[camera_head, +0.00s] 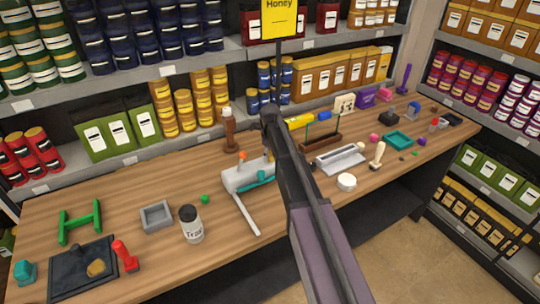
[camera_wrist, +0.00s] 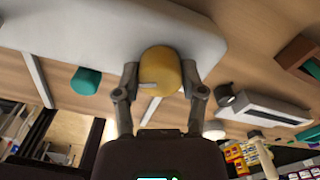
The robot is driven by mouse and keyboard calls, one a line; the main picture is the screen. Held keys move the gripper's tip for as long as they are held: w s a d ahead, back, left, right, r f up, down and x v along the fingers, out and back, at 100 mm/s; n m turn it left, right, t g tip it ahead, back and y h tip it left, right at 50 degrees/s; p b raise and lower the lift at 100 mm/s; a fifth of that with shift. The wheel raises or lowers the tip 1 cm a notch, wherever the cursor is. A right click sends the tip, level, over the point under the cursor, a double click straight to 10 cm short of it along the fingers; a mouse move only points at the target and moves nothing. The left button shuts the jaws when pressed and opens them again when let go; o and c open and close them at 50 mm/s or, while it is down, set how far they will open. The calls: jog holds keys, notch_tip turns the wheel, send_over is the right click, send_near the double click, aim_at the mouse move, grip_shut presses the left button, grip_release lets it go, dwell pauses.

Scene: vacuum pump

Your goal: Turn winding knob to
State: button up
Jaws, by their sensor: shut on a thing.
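The vacuum pump (camera_head: 238,180) is a pale grey, rounded body on the wooden table in the head view. It has an orange knob (camera_head: 242,156) on top and a teal part (camera_head: 262,178) on its near side. In the wrist view the pale body (camera_wrist: 70,22) fills the top. A yellow rounded knob (camera_wrist: 162,68) sits against it, with a small light pointer. My gripper (camera_wrist: 160,78) is shut on this yellow knob, one finger on each side. In the head view my arm hides most of the gripper.
A white jar (camera_head: 190,224) and a green ball (camera_head: 205,199) stand left of the pump. A white round container (camera_head: 347,182) and a grey-white tray device (camera_head: 341,159) are to the right. A brown bottle-like object (camera_head: 229,130) stands behind. Stocked shelves line the back.

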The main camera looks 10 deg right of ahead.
jog(key=m, duration=0.5)
jog(key=shift+s+m, duration=0.15)
jog(key=shift+m, duration=0.25)
jog(key=o, duration=1.1)
jog(key=shift+o, duration=0.2)
jog(key=shift+n, duration=0.4)
